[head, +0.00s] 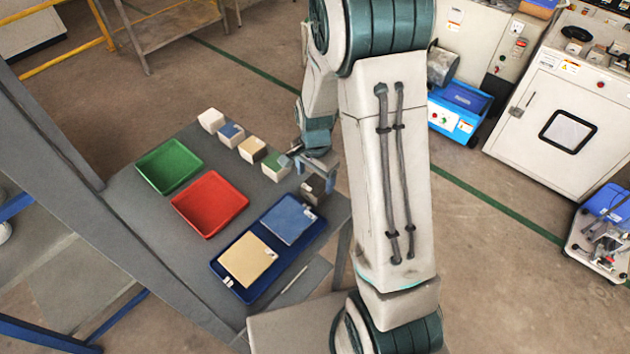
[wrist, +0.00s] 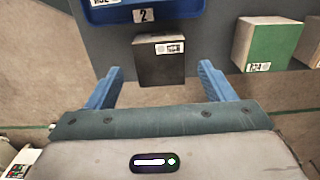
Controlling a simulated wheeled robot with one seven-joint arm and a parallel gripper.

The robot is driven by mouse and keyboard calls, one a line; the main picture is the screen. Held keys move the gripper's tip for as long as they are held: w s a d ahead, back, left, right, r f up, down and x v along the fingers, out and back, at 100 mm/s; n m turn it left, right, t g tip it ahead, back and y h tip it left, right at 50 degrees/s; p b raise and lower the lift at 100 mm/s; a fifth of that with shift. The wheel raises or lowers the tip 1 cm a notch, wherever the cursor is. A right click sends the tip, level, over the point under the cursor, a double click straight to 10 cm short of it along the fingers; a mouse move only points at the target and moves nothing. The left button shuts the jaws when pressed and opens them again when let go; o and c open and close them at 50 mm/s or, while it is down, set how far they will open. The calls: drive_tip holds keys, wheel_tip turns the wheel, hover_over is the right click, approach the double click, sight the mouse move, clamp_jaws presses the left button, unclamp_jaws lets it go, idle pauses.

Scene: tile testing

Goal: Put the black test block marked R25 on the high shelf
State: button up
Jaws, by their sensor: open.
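A black block (head: 313,188) stands at the right edge of the grey table, partly hidden by my gripper. In the wrist view the black block (wrist: 159,65) has a small white label, too small to read. My gripper (head: 318,172) is over this block in the head view. In the wrist view my gripper (wrist: 161,70) is open, with one blue finger on each side of the block's near end. Gaps show between the fingers and the block, and nothing is held. I cannot make out a high shelf for certain; a long grey beam (head: 110,215) crosses the left side.
On the table (head: 130,205) are a green tray (head: 170,165), a red tray (head: 210,202) and a blue tray (head: 226,280) with two tiles. A green-faced block (head: 276,168) stands close to my gripper, in a row of several blocks. Bare floor lies beyond the table's edge.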

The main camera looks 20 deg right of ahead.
sight(315, 186)
wheel_tip(315, 186, up, 9)
drive_tip(key=s+r+n+t, duration=0.2)
drive_tip(key=s+r+n, duration=0.9)
drive_tip(key=s, duration=0.5)
drive_tip(key=shift+s+r+t, duration=0.25)
drive_tip(key=shift+t, duration=0.15)
